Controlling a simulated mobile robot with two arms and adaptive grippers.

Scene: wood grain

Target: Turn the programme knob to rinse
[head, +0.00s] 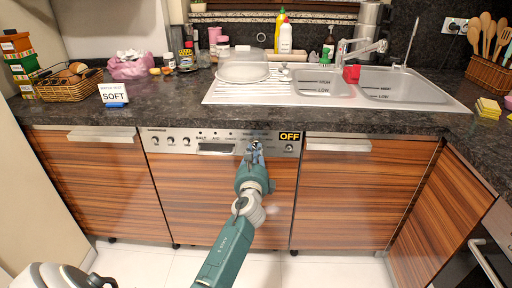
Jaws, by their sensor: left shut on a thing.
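The dishwasher (220,190) has a wood-grain door under a silver control panel (222,133). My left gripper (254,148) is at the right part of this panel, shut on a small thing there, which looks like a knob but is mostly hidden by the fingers. Small lettering around it is too small to read. A separate small knob (289,147) sits to the right, below a black label (290,136) reading OFF. My right gripper is not in view.
The dark countertop (165,107) overhangs just above the panel. A white card (113,93) reading SOFT stands on it at the left. The sink (390,88) is above right. Wooden cabinets flank the dishwasher; the pale floor (330,265) in front looks clear.

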